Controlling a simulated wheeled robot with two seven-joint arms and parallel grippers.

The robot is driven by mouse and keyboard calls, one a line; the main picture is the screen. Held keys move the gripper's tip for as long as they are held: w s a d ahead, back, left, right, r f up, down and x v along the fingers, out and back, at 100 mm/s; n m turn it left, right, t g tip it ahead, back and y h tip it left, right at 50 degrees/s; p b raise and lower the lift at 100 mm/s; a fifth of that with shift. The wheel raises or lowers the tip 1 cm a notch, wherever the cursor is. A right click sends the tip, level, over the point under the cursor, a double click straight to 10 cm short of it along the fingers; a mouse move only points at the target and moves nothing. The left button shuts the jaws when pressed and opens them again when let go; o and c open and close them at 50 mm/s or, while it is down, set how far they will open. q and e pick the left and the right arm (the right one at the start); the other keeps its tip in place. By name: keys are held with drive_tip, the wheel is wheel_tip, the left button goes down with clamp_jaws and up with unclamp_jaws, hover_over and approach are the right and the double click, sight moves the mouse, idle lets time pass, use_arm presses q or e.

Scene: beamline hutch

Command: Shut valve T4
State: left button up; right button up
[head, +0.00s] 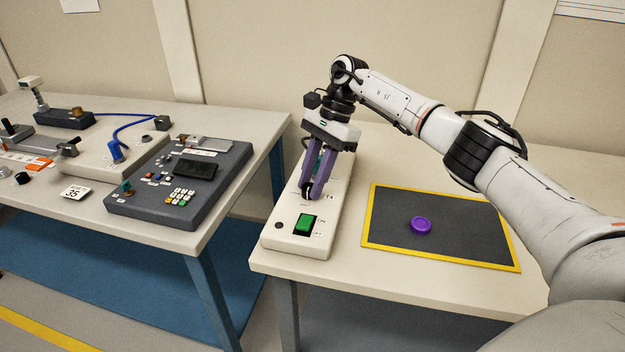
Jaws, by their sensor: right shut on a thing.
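A pale panel box (272,238) stands at the left end of the right-hand table, with a green rocker switch (305,224) near its front end. Small print on its top, partly covered by my fingers, seems to read T4. My right gripper (309,192) points down at this panel from above, its purple fingers shut on a small dark part that looks like the valve's handle. The fingers hide most of that part, so I cannot tell which way it is turned. My left gripper is not in view.
A dark mat (385,220) with a yellow border lies right of the panel, with a purple disc (421,225) on it. A gap separates this table from the left table, which bears a grey keypad console (150,209), a 35 card (76,192) and a blue hose (128,127).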

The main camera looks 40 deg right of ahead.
drive_tip(key=shift+r, duration=0.1)
idle(0.3)
drive_tip(key=o, duration=1.1)
drive_tip(key=shift+c, duration=0.2)
drive_tip(key=v, duration=1)
drive_tip(key=shift+r, duration=0.1)
